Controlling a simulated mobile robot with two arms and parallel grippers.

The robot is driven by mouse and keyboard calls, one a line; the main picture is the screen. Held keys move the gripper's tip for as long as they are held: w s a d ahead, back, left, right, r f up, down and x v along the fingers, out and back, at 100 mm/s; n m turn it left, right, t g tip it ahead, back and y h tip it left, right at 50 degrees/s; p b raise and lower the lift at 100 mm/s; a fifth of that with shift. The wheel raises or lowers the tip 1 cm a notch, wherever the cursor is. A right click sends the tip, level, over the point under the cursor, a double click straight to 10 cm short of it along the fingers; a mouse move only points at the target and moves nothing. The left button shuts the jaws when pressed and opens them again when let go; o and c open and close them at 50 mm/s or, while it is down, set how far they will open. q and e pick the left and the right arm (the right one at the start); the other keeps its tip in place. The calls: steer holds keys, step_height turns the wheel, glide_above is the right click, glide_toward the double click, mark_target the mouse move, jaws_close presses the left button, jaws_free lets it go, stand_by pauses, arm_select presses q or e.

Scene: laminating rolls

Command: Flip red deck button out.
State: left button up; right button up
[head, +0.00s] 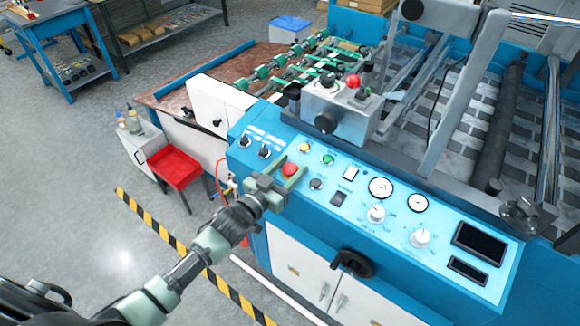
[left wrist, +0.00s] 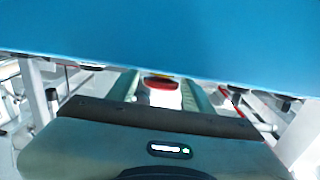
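The red deck button (head: 290,169) is a round red mushroom head at the left part of the light-blue control panel (head: 350,226). My left gripper (head: 289,172) is at it, with one finger on each side of the button. The red button (left wrist: 160,82) also shows in the left wrist view between the two fingers, with narrow gaps beside it. The gripper looks open around it, not clamped. The button's underside and whether it is pressed in are hidden. My right gripper is not in view.
Yellow (head: 304,147) and green (head: 327,159) buttons and a black button (head: 316,184) sit close by. Two black selector knobs (head: 264,151) are to the left. Another red button (head: 353,80) is on the grey box (head: 335,105) behind. A red bin (head: 174,167) stands left.

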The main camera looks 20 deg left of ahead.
arm_select(q)
jaws_close()
steer(key=shift+s+r+p, duration=0.1)
steer(key=shift+r+p, duration=0.65)
steer(key=shift+f, duration=0.1)
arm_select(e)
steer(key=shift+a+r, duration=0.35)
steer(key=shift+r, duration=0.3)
arm_select(q)
steer(key=shift+o, duration=1.6)
jaws_free()
steer(key=shift+a, duration=0.1)
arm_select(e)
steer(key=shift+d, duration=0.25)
